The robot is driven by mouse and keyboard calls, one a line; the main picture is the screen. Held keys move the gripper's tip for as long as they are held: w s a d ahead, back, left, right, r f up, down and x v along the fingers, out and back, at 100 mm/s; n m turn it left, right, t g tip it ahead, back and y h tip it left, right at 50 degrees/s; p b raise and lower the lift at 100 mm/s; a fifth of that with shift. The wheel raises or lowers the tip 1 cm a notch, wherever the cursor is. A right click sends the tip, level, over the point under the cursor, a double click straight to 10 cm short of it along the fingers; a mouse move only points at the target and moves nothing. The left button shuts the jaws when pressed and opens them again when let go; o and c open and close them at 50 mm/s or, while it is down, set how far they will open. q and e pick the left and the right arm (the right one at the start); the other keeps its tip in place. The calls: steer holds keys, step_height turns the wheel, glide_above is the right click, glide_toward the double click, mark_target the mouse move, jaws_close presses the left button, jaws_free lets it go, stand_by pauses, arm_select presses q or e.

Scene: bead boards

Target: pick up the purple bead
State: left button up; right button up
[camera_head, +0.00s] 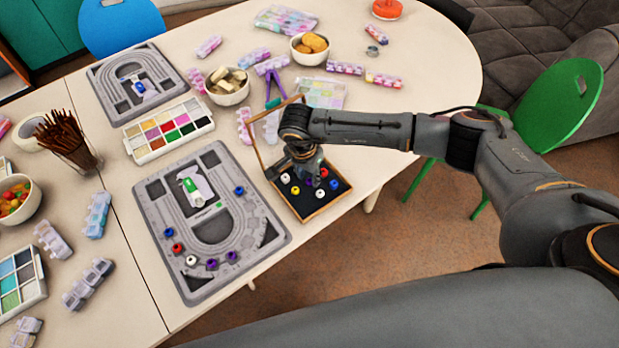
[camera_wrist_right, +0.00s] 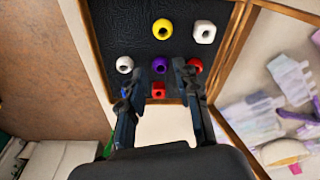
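The purple bead (camera_wrist_right: 160,65) lies in the black-lined wooden tray (camera_wrist_right: 92,30), near the middle of the loose beads. My right gripper (camera_wrist_right: 157,75) is open above the tray, with its two fingertips apart on either side of the purple bead's place in the wrist view. No contact with the bead is visible. In the head view my right gripper (camera_head: 309,174) points down over the tray (camera_head: 307,215) and partly covers it. My left gripper is not in view.
A yellow bead (camera_wrist_right: 162,29) lies farther off. The grey bead board (camera_head: 160,215) stands left of the tray, with several beads along its edge.

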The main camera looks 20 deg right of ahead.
steer(key=shift+w+d+f, duration=0.1)
steer(key=shift+d+f, duration=0.05)
steer(key=shift+f, duration=0.9)
steer(key=c, duration=0.5)
steer(key=shift+r, duration=0.1)
steer(key=shift+c, duration=0.2)
